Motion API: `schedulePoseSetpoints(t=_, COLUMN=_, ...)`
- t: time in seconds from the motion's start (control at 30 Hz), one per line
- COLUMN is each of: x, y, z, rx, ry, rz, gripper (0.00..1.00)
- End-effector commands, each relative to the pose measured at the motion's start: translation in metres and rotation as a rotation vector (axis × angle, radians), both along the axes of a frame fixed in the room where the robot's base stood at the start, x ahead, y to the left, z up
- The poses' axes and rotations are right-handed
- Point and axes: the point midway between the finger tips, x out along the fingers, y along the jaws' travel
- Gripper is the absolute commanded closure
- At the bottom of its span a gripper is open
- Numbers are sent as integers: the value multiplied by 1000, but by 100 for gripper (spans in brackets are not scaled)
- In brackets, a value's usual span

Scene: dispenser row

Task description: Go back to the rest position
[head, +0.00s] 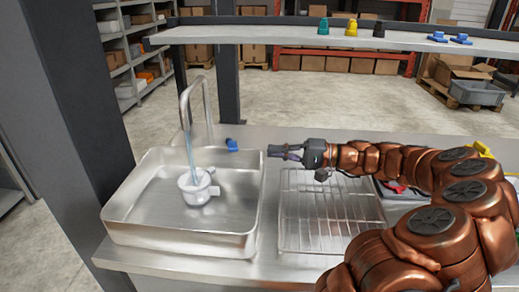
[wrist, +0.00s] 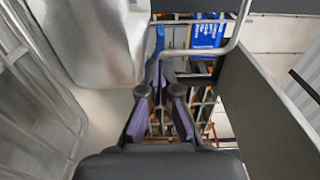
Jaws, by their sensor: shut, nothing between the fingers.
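My gripper (head: 272,151) is shut and empty in the head view, pointing left above the counter, between the steel basin and the wire rack. Its fingers also show at the middle of the wrist view (wrist: 160,80). A blue tap handle (head: 232,144) is just left of the fingertips, with a small gap in the head view. The curved tap (head: 197,84) stands behind the basin (head: 180,239). A pale blue stream runs from it into a white cup (head: 196,190), which stands upright in the basin.
The wire rack (head: 325,212) lies empty right of the basin. A raised shelf (head: 290,36) crosses behind, carrying a green (head: 323,26), a yellow (head: 351,28) and a black piece (head: 379,29), plus blue parts (head: 449,38). My arm covers part of a bin at right.

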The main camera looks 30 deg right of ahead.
Motion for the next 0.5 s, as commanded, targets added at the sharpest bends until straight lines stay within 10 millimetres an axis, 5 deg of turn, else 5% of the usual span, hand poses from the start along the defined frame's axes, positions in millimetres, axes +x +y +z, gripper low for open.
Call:
schedulePoseSetpoints(t=0.2, x=-19, y=-27, z=0, rx=-1, ry=-1, rz=-3, gripper=100)
schedulePoseSetpoints(t=0.5, x=-27, y=-37, z=0, rx=1, ry=0, rz=1, gripper=100)
